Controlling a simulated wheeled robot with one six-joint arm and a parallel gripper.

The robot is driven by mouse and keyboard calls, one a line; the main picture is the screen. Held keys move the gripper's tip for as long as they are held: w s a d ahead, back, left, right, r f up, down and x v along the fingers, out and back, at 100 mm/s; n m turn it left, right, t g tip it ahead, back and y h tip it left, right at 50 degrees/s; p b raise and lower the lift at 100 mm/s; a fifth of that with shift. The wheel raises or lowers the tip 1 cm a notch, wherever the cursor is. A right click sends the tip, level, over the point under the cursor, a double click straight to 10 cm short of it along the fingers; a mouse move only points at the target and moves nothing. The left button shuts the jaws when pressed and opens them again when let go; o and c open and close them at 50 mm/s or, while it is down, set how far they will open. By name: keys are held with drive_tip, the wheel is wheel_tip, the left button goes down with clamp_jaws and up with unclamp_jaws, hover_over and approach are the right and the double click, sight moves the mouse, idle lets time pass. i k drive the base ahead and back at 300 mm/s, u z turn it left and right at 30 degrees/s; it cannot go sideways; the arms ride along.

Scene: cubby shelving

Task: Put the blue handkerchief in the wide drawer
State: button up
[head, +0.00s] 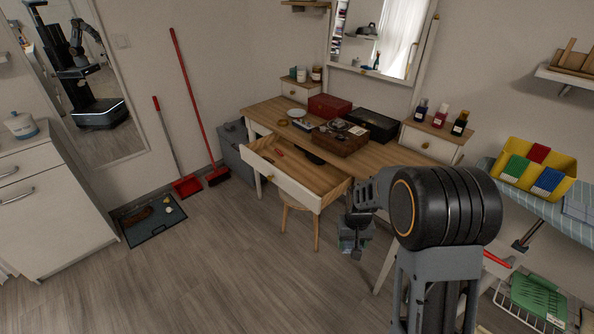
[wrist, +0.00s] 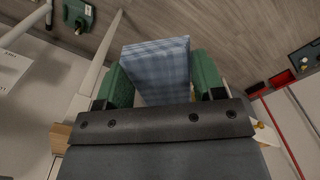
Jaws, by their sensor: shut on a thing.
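The blue handkerchief, a folded blue checked cloth (wrist: 157,62), is between the green-padded fingers of my gripper (wrist: 162,82) in the wrist view. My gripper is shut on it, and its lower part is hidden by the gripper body. In the head view my gripper (head: 357,222) is in front of the dressing table, right of the wide drawer and apart from it. The cloth is hard to make out there. The wide drawer (head: 287,190) is pulled open under the wooden tabletop. Small items, one orange, lie inside toward its back left.
A wooden stool (head: 301,218) stands under the drawer. The tabletop holds a red box (head: 329,107), a dark case (head: 371,125) and an open brown box (head: 340,140). A yellow bin (head: 528,150) of coloured cloths stands right on a blue board (head: 548,207). The floor at front left is clear.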

sight(319, 177)
drive_tip(key=u, duration=1.65)
drive_tip(key=k, duration=0.75)
drive_tip(key=z, duration=1)
drive_tip(key=i, duration=1.95)
